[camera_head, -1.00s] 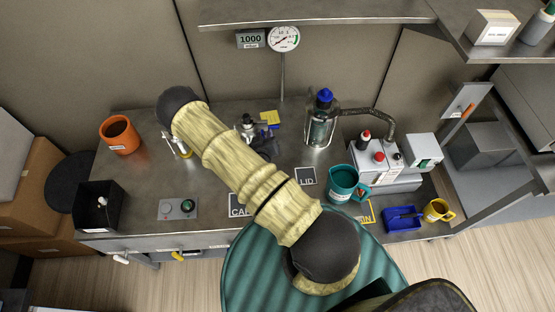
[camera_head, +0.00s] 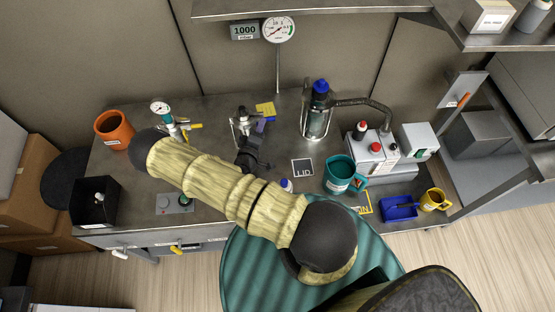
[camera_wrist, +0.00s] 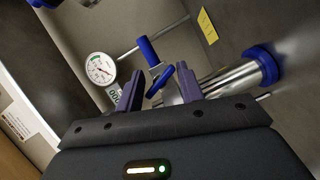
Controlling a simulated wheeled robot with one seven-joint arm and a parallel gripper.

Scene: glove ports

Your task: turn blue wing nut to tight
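The blue wing nut (camera_wrist: 150,51) is in the wrist view, just beyond my fingertips, with one blue wing up and to the left and another lower, near the gap between the fingers. My gripper (camera_wrist: 160,71) is open, its two purple-grey fingers apart with nothing clasped between them. In the head view my gripper (camera_head: 250,158) points at a small metal fitting (camera_head: 243,122) on the bench; the wing nut is too small to make out there. Whether a finger touches the nut I cannot tell.
A metal cylinder with a blue end (camera_wrist: 262,64) lies close right of the fingers. A round gauge (camera_wrist: 101,68) is on the left. On the bench stand a glass vessel with a blue cap (camera_head: 317,115), a teal jug (camera_head: 338,175) and an orange pot (camera_head: 113,130).

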